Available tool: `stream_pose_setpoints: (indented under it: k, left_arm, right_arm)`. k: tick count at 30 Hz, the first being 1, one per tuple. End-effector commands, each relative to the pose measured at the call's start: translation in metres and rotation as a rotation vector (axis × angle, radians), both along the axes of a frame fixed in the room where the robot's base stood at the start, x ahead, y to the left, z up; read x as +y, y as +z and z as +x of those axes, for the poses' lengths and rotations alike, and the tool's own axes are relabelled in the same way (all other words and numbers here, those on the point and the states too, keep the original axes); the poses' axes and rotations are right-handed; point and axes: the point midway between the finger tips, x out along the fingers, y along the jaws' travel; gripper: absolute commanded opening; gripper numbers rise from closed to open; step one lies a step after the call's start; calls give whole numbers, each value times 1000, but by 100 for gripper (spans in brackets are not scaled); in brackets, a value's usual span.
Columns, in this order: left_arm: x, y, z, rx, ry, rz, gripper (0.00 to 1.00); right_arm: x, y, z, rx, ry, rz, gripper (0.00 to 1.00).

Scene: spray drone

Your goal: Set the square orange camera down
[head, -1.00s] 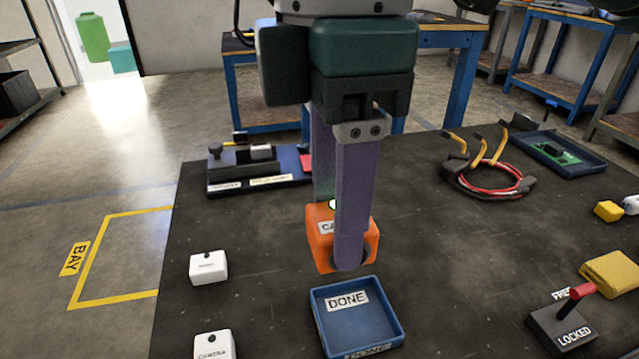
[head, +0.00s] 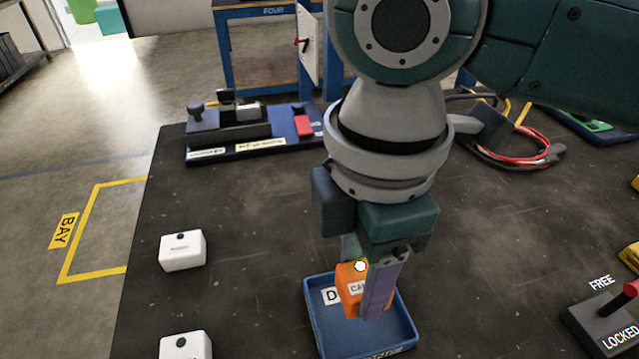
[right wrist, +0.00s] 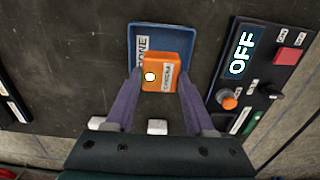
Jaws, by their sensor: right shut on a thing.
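The square orange camera (head: 350,289) is between the two purple fingers of my right gripper (head: 369,290), which is shut on it. In the right wrist view the camera (right wrist: 166,72) shows its label and a pale round spot, with a finger on either side. It is over the blue tray marked DONE (head: 401,338), inside the tray's outline in the head view. The tray also shows in the right wrist view (right wrist: 134,46). I cannot tell whether the camera touches the tray floor. My left gripper is not in view.
Two white boxes (head: 183,251) stand left of the tray. A blue-based fixture (head: 240,143) is at the back, and red cables (head: 515,152) lie back right. A red-handled lever on a LOCKED block (head: 606,322) is at right. A control panel (right wrist: 262,75) shows OFF.

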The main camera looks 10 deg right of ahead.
Motion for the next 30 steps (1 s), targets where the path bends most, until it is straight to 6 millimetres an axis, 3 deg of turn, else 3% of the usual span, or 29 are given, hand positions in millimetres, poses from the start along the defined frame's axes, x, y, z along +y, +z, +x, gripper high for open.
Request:
stream_pose_setpoints:
  k: [12,23,24,27,30]
  left_arm:
    - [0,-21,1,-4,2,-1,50]
    - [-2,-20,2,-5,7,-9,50]
    - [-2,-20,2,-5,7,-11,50]
    - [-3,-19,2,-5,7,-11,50]
    - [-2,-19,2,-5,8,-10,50]
  right_arm:
    - [0,-49,0,1,0,-1,0]
    - [0,-51,0,0,0,1,0]
    - [0,-50,0,0,0,1,57]
    - [0,-50,0,0,0,1,66]
    - [0,-50,0,0,0,1,66]
